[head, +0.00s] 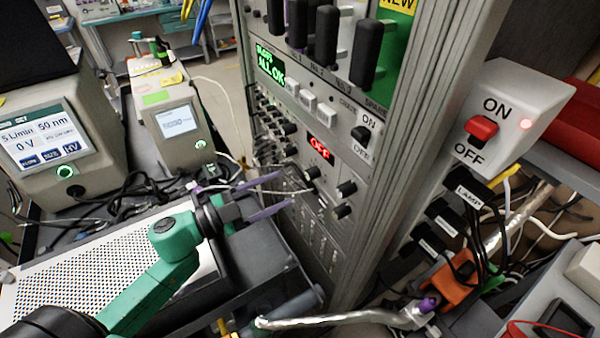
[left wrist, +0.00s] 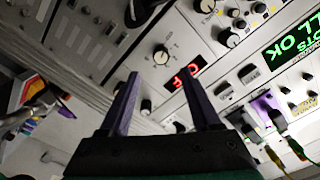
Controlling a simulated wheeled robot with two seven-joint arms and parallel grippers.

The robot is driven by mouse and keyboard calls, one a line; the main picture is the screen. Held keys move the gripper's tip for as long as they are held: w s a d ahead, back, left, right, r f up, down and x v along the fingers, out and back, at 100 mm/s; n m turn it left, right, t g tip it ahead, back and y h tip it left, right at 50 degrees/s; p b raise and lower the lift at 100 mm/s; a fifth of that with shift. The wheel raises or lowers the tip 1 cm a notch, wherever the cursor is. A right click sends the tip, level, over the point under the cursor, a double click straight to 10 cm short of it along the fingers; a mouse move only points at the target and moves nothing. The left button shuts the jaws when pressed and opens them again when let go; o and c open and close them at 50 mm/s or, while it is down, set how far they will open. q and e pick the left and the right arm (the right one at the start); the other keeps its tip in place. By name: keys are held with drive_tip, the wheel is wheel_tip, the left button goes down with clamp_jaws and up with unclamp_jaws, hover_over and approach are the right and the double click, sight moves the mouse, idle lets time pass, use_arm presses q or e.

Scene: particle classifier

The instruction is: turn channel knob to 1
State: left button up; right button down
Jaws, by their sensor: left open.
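My left gripper (head: 284,190) is open and empty, its two purple fingers pointing at the rack's front panel. A panel knob (head: 312,172) lies just beyond the fingertips, below the red OFF display (head: 320,148). Two more black knobs, an upper one (head: 347,188) and a lower one (head: 342,211), are to its right. In the left wrist view the fingers (left wrist: 159,78) stand apart, and a knob with a printed dial (left wrist: 161,55) shows between and beyond the tips. No contact is visible. The labels are too small to tell which is the channel knob.
A green ALL OK display (head: 270,64) and large black handles (head: 326,35) are higher on the rack. An ON/OFF switch box (head: 508,118) is at the right. Instruments with screens (head: 58,143) and tangled cables crowd the left. A perforated grey box (head: 95,265) lies under my left arm.

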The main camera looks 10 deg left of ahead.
sight(307, 176)
use_arm(q)
drive_tip(key=p+x, duration=0.1)
drive_tip(key=x, duration=0.5)
drive_tip(key=shift+w+d+p, duration=0.1)
drive_tip(key=shift+w+p, duration=0.2)
drive_tip(key=shift+w, duration=0.1)
drive_tip(key=shift+d, duration=0.15)
drive_tip(key=shift+f, duration=0.1)
clamp_jaws()
use_arm(e)
drive_tip(key=shift+w+a+r, duration=0.3)
drive_tip(key=shift+w+r, duration=0.15)
drive_tip(key=shift+r, duration=0.05)
drive_tip(key=shift+w+a+r, duration=0.25)
drive_tip(key=shift+w+r, duration=0.2)
drive_tip(key=shift+r, duration=0.05)
drive_tip(key=shift+d+f, duration=0.1)
